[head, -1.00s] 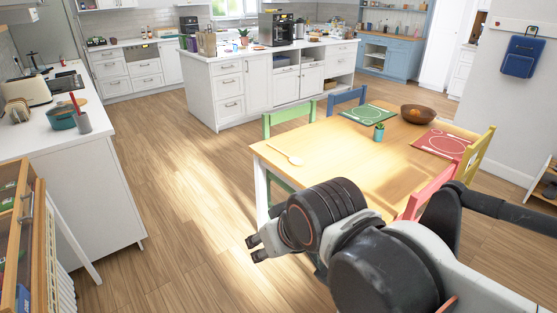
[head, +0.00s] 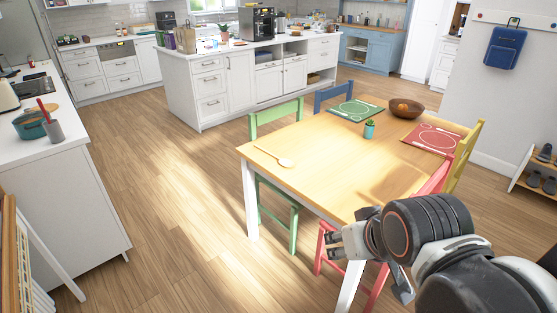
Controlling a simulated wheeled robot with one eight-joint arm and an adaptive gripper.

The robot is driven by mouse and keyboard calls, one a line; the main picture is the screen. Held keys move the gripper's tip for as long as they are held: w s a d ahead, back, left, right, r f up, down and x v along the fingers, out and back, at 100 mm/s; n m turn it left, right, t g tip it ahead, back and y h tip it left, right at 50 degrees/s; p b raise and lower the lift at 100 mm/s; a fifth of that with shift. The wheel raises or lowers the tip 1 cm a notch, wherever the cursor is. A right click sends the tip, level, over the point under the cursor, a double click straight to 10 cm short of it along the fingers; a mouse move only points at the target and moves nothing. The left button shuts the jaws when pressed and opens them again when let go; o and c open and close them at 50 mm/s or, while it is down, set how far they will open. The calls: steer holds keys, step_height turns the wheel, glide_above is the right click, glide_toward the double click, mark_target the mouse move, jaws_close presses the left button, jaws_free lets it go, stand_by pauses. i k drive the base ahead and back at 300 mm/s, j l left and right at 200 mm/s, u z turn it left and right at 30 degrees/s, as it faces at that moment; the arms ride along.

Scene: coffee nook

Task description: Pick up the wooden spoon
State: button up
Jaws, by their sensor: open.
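The wooden spoon (head: 285,161) lies on the wooden table (head: 330,178), near its left corner. Its bowl end points to the right and its thin handle runs up and left. My gripper (head: 332,240) is in front of the table's near edge, to the right of and nearer than the spoon. It is open and empty, with its fingers pointing left. It is well apart from the spoon. Nothing covers the spoon.
The floor (head: 170,200) left of the table is clear.

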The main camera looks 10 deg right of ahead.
mark_target(287, 162)
steer(key=i+j+z, duration=0.15)
steer(key=i, duration=0.4)
steer(key=i+j+z, duration=0.15)
steer(key=i+j, duration=0.15)
steer(key=i, duration=0.25)
steer(key=i+j+z, duration=0.2)
steer(key=i+j, duration=0.15)
steer(key=i, duration=0.2)
steer(key=i+j+z, duration=0.15)
steer(key=i+j, duration=0.25)
steer(key=i, duration=0.15)
